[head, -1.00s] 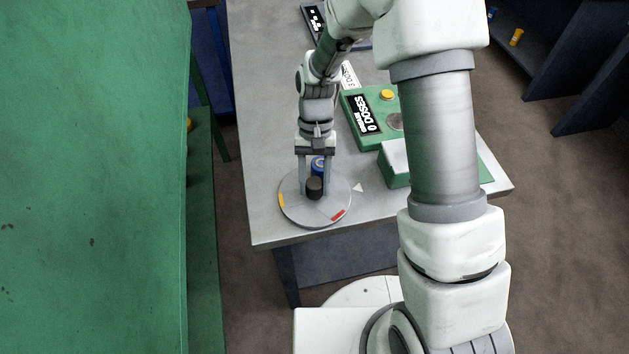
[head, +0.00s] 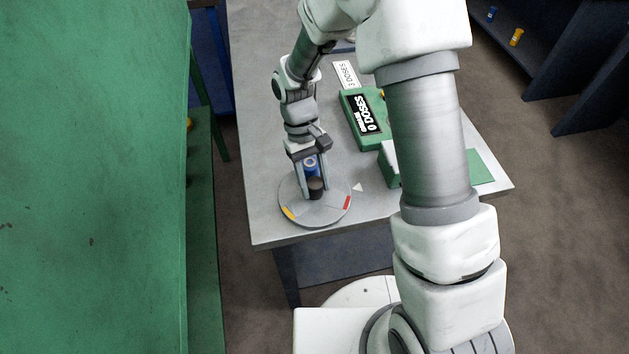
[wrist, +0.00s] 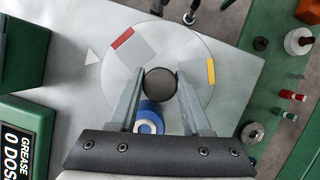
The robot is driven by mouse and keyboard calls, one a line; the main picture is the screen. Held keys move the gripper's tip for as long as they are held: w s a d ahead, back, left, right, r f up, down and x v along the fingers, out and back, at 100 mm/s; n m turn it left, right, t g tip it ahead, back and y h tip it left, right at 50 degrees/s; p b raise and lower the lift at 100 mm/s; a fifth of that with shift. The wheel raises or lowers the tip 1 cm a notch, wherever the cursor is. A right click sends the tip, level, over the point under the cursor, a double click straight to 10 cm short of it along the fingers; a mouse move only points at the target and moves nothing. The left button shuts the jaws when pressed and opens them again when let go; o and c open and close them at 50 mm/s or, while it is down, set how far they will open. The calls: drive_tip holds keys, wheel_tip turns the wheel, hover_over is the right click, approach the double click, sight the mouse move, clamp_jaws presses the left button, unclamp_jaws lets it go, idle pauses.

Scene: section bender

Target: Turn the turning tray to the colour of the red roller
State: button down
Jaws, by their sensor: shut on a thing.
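The turning tray (head: 325,218) is a round grey disc near the table's front left corner. It has a red mark (head: 347,202) at its right edge and a yellow mark (head: 289,213) at its lower left edge. A white triangle (head: 358,187) lies on the table just off the tray's right edge, a little beyond the red mark. My gripper (head: 315,188) is shut on the dark round knob (wrist: 160,83) at the tray's middle. A blue roller (wrist: 150,115) with a pale ring stands on the tray between my fingers and the palm. I cannot pick out a red roller for certain.
A green box reading 0 DOSES (head: 363,112) stands behind the tray, with another green block (head: 388,165) nearer. In the wrist view, a green bench (wrist: 268,105) at the right holds small red and white pieces (wrist: 292,96). A green surface (head: 95,180) fills the head view's left.

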drive_tip(key=shift+n+t+h, duration=0.5)
drive_tip(key=shift+n, duration=1.2)
drive_tip(key=shift+w+n, duration=0.1)
drive_tip(key=shift+n, duration=0.3)
drive_tip(key=shift+c, duration=1.8)
unclamp_jaws()
drive_tip(key=shift+r, duration=0.1)
drive_tip(key=v, duration=1.7)
drive_tip(key=shift+a+p, duration=0.3)
drive_tip(key=shift+r, duration=0.1)
